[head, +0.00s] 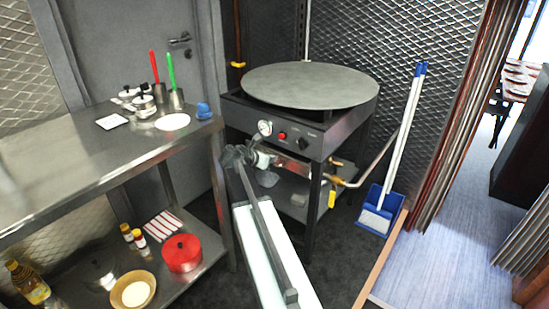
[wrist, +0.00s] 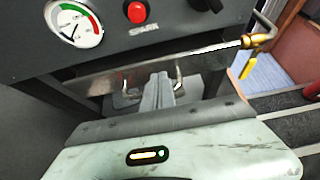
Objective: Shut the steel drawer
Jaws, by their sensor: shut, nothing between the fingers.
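The steel drawer (head: 291,168) is under the dark control box of the round griddle stand, partly hidden by my arm in the head view. In the wrist view its shiny front (wrist: 103,81) runs across below the gauge, with bent metal handle ends on either side of my fingers. My gripper (head: 240,157) is shut and empty. In the wrist view the gripper (wrist: 158,82) points at the middle of the drawer front, between the handle ends. I cannot tell whether it touches the front, or how far the drawer is out.
The griddle stand (head: 312,84) carries a gauge, a red button and a knob above the drawer. A brass tap (head: 336,181) is right of it. A steel table (head: 60,185) with pots stands left. A blue dustpan (head: 377,212) and broom stand right.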

